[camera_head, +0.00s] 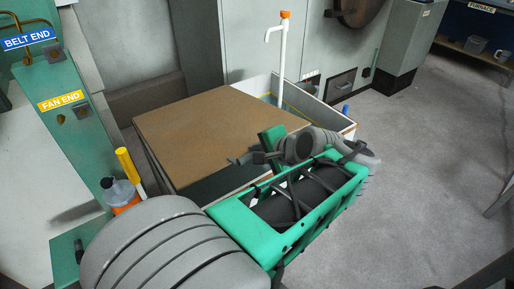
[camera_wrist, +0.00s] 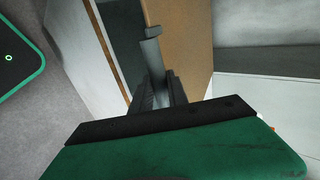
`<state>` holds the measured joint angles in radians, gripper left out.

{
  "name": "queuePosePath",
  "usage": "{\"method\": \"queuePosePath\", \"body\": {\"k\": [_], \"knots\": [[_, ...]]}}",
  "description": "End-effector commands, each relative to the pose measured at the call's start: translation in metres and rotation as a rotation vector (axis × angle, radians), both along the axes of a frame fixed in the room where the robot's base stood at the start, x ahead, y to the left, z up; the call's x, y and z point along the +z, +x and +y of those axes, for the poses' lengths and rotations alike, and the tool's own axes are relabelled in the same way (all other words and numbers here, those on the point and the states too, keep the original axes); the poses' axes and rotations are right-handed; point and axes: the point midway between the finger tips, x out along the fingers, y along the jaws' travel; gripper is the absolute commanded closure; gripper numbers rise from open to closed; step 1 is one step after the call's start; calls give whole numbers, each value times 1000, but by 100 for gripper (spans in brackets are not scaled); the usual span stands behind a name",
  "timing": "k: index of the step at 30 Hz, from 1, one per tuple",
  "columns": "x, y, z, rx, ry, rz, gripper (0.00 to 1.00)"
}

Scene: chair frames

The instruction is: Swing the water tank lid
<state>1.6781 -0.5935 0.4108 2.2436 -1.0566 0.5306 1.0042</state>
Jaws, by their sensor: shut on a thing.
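The water tank lid (camera_head: 195,125) is a flat brown board covering the left part of the pale tank (camera_head: 343,127). The tank's right part is open. A dark gap shows under the lid's near edge, so it looks a little raised there. My gripper (camera_head: 243,159) is at the lid's near right edge, shut on the lid's grey handle. In the wrist view the fingers of my gripper (camera_wrist: 165,92) close around the handle (camera_wrist: 151,48), beside the brown lid (camera_wrist: 185,45). My arm hides part of the tank's near side.
A white pipe with an orange top (camera_head: 282,50) rises behind the tank. A green machine frame (camera_head: 75,125) stands at the left, with a bottle (camera_head: 119,194) and a yellow-handled tool (camera_head: 128,163) near it. Grey cabinets stand behind. The floor (camera_head: 425,140) at the right is clear.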

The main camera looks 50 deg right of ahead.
Motion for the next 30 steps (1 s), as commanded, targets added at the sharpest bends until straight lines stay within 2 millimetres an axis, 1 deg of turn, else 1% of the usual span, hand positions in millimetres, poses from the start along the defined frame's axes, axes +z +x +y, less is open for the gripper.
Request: {"method": "queuePosePath", "body": {"k": [1, 2, 4, 7, 30], "knots": [[-9, 0, 1, 1, 2, -2, 100], [-13, 0, 1, 1, 2, -2, 100], [-9, 0, 1, 2, 0, -2, 100], [-17, -1, 1, 2, 1, -2, 100], [-103, -8, 4, 3, 2, -4, 100]]}}
